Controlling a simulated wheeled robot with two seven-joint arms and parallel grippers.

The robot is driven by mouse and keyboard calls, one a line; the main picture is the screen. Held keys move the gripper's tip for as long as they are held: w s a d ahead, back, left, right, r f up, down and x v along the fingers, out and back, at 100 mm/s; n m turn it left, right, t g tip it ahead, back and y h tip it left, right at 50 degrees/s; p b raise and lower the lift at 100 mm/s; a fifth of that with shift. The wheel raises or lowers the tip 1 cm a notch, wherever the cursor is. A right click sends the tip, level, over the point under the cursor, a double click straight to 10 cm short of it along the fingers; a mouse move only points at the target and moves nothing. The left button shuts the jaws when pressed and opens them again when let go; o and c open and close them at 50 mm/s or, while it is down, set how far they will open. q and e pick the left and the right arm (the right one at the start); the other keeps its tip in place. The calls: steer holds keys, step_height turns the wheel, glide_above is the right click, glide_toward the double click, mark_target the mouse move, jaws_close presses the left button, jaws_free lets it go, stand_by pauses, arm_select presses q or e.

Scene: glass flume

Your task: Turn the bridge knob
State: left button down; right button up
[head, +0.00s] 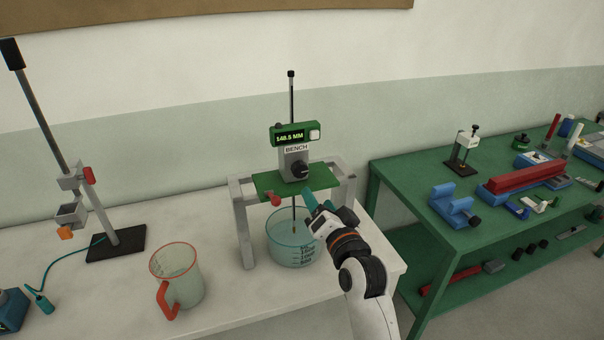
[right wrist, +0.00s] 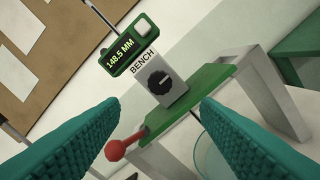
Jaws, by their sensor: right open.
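The bridge (head: 264,182) is a grey frame with a green top plate, standing on the white bench. On it sits a grey block labelled BENCH with a black round knob (head: 299,169) on its front face. The knob also shows in the right wrist view (right wrist: 160,82), ahead of and between the fingers. A green display (head: 295,134) above it reads 148.5 MM. My right gripper (head: 314,204) is open and empty, just in front of and below the knob, apart from it. Its teal fingers (right wrist: 160,130) frame the bridge in the right wrist view. My left gripper is out of view.
A red ball-ended lever (head: 274,199) sticks out at the bridge's front. A glass beaker (head: 291,248) stands under the bridge. A red-handled jug (head: 177,274) and a clamp stand (head: 116,243) are to the left. A green table (head: 400,178) with several tools is right.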

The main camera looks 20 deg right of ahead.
mark_target(302, 170)
stand_by(0.5)
steer(key=w+n, duration=0.2)
steer(key=w, duration=0.1)
steer(key=w+n, duration=0.2)
steer(key=w, duration=0.1)
steer(key=w+n, duration=0.2)
steer(key=w, duration=0.2)
steer(key=shift+w+r, duration=0.1)
steer(key=shift+r, duration=0.25)
steer(key=shift+w+a, duration=0.15)
steer(key=shift+w, duration=0.55)
steer(key=c, duration=1)
steer(key=m+p, duration=0.1)
steer(key=m, duration=0.3)
steer(key=shift+f+m, duration=0.1)
steer(key=shift+m, duration=0.3)
